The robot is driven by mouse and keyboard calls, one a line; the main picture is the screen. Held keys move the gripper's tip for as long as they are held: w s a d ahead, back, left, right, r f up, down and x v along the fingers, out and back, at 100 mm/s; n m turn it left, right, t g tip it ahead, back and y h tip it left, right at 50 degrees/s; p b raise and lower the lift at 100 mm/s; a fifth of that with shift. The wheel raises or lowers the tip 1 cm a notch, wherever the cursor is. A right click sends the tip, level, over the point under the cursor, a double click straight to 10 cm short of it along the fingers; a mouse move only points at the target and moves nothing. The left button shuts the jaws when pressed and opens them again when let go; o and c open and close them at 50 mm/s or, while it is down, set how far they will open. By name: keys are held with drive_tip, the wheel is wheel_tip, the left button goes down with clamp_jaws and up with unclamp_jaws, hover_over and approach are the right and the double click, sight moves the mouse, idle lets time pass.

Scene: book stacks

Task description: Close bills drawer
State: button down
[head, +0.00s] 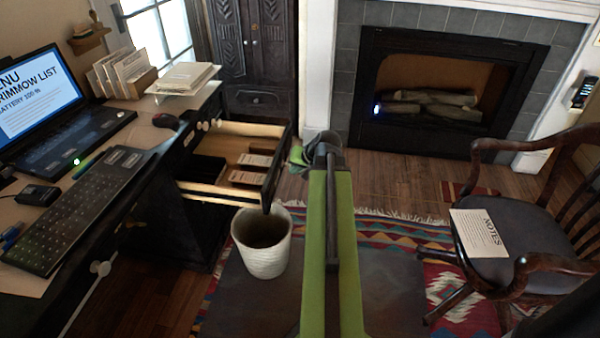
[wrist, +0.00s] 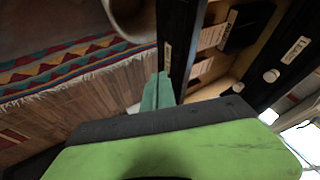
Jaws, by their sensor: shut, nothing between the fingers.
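An open drawer (head: 222,188) sticks out from the dark desk at the left, with a light wooden inside and several card stacks in it. Its dark front panel (wrist: 186,40) shows in the wrist view with a small label that I cannot read, so I cannot confirm it is the bills drawer. My gripper (head: 312,152) is shut and empty, just to the right of the front panel, on its outer side. The green fingertips (wrist: 160,90) show in the wrist view close beside the panel; I cannot tell whether they touch it.
A white waste bin (head: 262,258) stands below the open drawer. A wooden chair (head: 500,240) stands at the right, a fireplace (head: 430,95) behind. A patterned rug (head: 400,232) covers the floor.

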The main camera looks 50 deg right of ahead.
sight(275, 175)
drive_tip(key=shift+w+a+f+b, duration=0.3)
drive_tip(key=shift+w+f, duration=0.2)
drive_tip(key=shift+w, duration=0.45)
drive_tip(key=shift+w+a+f+b, duration=0.2)
drive_tip(key=shift+w+a+f, duration=0.2)
drive_tip(key=shift+w, duration=0.5)
drive_tip(key=shift+w+a+f+b, duration=0.25)
drive_tip(key=shift+w+f, duration=0.3)
drive_tip(key=shift+w, duration=0.4)
